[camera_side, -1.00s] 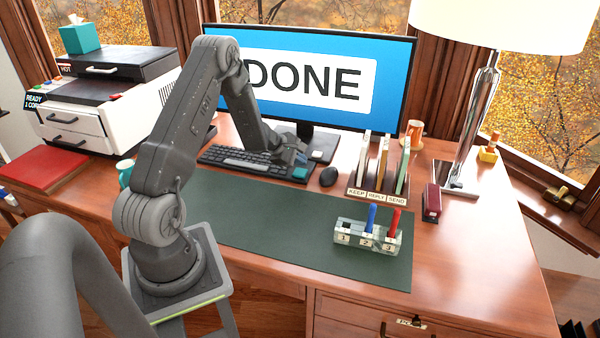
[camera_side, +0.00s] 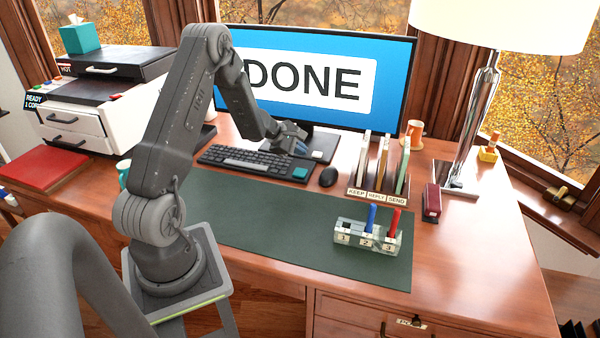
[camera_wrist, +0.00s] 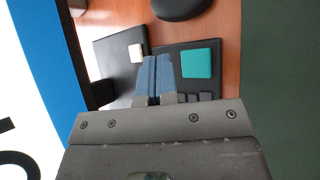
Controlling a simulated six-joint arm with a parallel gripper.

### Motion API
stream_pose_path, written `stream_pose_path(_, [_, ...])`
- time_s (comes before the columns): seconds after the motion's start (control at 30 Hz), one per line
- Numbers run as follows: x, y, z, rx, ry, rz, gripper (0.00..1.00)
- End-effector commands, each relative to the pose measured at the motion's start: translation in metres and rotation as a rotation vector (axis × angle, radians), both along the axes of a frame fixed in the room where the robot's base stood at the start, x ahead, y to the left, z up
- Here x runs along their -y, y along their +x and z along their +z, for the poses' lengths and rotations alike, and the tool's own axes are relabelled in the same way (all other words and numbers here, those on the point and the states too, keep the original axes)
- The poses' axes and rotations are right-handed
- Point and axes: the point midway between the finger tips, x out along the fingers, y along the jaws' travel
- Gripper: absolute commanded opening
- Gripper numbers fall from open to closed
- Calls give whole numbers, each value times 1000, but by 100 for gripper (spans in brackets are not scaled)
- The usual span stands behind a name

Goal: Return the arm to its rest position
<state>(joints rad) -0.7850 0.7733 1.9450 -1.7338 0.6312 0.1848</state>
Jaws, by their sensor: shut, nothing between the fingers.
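My gripper (camera_side: 292,147) is above the far edge of the keyboard (camera_side: 250,162), in front of the monitor's stand. It is shut and empty. In the wrist view its two blue fingertips (camera_wrist: 153,78) lie side by side, with the keyboard's teal key (camera_wrist: 197,63) to their right in that picture. The same teal key (camera_side: 300,173) is uncovered in the side view. The monitor (camera_side: 390,85) reads "DONE" in black on a white panel with a blue surround.
A black mouse (camera_side: 328,177) lies right of the keyboard. A letter sorter (camera_side: 372,193) and a pen block (camera_side: 345,238) stand on the right. A lamp (camera_side: 470,130), a red stapler (camera_side: 432,203) and a printer (camera_side: 95,130) flank the area. The green mat's (camera_side: 240,215) left half is clear.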

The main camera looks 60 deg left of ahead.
Motion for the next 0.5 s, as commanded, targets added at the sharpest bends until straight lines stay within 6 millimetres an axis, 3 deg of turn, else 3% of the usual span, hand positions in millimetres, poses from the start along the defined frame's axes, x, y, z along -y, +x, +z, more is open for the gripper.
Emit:
stream_pose_path(0.17, [7, 4, 9, 7, 14, -33, 0])
stream_pose_path(0.27, [32, 15, 37, 25, 57, -136, 0])
stream_pose_path(0.37, [77, 25, 80, 50, 135, -315, 0])
stream_pose_path(0.5, [158, 19, 143, 79, 279, -620, 0])
